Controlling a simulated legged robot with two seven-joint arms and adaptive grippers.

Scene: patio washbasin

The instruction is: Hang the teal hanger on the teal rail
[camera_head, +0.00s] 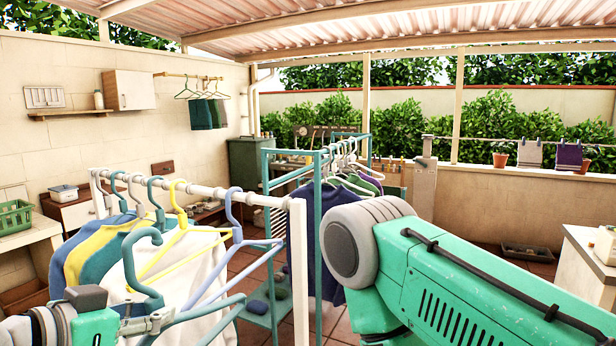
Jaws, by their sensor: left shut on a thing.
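The teal hanger (144,266) is at the lower left, close to me, with its hook up and its shoulders running right across a white garment. My left gripper (150,322) is shut on it near the base of the hook. Its hook is below the white rail and apart from it in the picture. The teal rail (318,157) is the top of a teal frame beyond the white rack, at the picture's centre, with several hangers and garments at its far part. My right arm fills the lower right; its gripper is out of view.
The white rack's rail (265,198) stands between my left gripper and the teal frame, carrying several hangers and shirts. A yellow wall rail (188,76) with hangers is at the back left. A pale counter (588,275) stands at the right edge.

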